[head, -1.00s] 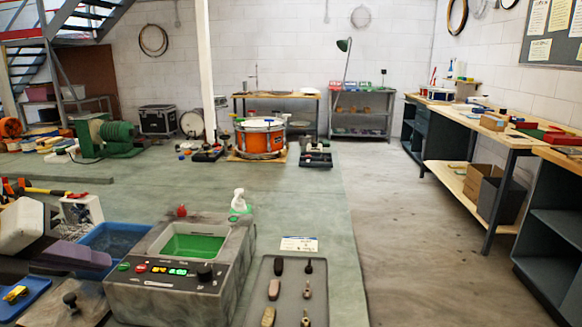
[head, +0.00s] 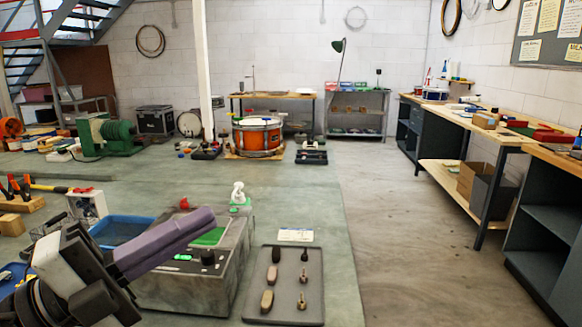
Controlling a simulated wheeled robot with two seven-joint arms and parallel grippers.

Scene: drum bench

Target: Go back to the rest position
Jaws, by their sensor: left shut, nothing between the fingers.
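My left gripper (head: 203,221) reaches in from the lower left of the head view. Its long purple fingers are shut together with nothing between them. They point right and slightly up, and in the picture they cover part of the grey box (head: 190,285) with the green basin (head: 210,237). I cannot tell how far above the box they are. My right gripper is not in view.
A dark tray (head: 262,307) with several small tools lies right of the box, behind it a white card (head: 295,235). A white spray bottle (head: 238,195) and blue tray (head: 120,231) stand near. An orange drum (head: 258,138) stands farther back.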

